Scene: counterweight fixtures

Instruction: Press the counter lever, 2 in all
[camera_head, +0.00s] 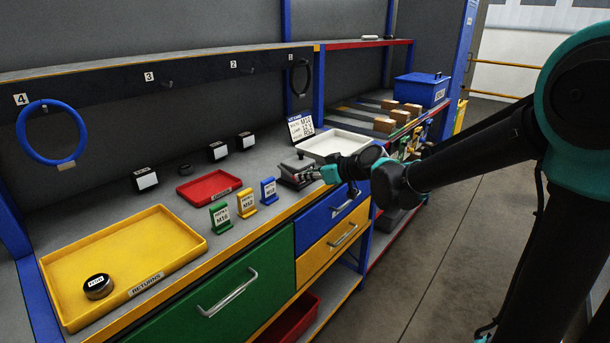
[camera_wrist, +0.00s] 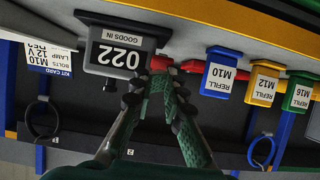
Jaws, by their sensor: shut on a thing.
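The counter (camera_head: 295,168) is a dark grey box on the bench near its front edge. In the wrist view, which is upside down, the counter (camera_wrist: 118,50) reads 022 above the words GOODS IN. A small red part, the counter lever (camera_wrist: 159,62), shows beside the box at my fingertips. My gripper (camera_head: 314,174) reaches the counter from the right. In the wrist view my gripper (camera_wrist: 152,84) has its fingers closed in at the lever, which they partly hide. The lever's exact tilt cannot be told.
Blue (camera_head: 269,190), yellow (camera_head: 246,203) and green (camera_head: 220,217) refill cards stand left of the counter. A white tray (camera_head: 345,137) and a kit card (camera_head: 301,127) are behind it. A red tray (camera_head: 183,190) and a yellow returns tray (camera_head: 165,222) lie further left.

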